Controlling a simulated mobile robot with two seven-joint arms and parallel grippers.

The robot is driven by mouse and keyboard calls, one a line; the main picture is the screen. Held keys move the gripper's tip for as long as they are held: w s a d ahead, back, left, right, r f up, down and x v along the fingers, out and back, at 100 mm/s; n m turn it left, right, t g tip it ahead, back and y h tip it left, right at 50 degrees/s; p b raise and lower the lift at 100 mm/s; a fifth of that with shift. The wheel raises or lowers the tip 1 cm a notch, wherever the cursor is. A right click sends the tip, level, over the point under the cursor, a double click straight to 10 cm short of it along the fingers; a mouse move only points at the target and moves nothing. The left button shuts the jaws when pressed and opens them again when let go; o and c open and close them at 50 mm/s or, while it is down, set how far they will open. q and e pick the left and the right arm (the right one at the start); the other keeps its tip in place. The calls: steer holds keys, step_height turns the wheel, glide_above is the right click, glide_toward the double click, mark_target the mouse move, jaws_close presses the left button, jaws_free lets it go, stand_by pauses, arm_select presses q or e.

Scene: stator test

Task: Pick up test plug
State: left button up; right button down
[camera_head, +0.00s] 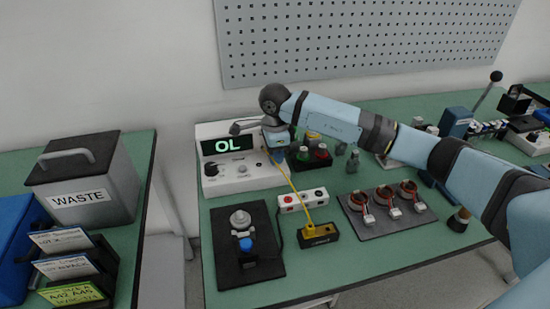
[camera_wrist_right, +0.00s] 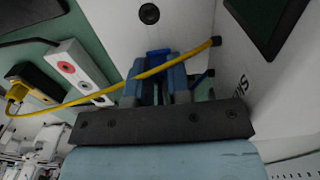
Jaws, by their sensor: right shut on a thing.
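My right gripper (camera_head: 279,152) reaches in from the right and hangs at the right side of the white tester (camera_head: 262,177). In the right wrist view its two blue fingers (camera_wrist_right: 157,85) are shut on the test plug (camera_wrist_right: 158,53), a small blue piece largely hidden between them. A yellow cable (camera_wrist_right: 110,90) crosses over the fingers. In the head view the yellow cable (camera_head: 296,190) runs down to a black and yellow holder (camera_head: 318,236). The tester's display (camera_head: 227,144) reads "OL". My left gripper is not in view.
A white block with red and black sockets (camera_head: 303,200) lies in front of the tester. Right of it a grey tray (camera_head: 385,228) holds several copper-wound stators. A black fixture (camera_head: 262,262) with a blue knob stands at the front left. A waste bin (camera_head: 115,190) stands on the left table.

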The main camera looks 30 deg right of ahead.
steer(key=shift+r, duration=0.15)
arm_select(q)
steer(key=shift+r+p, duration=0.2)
steer(key=shift+p, duration=0.55)
arm_select(e)
step_height(320, 180, up, 20)
arm_select(q)
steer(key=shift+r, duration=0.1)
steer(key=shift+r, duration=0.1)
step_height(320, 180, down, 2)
steer(key=shift+b, duration=1.1)
arm_select(e)
steer(key=s, duration=2.4)
steer(key=shift+d, duration=0.2)
steer(key=shift+w, duration=0.1)
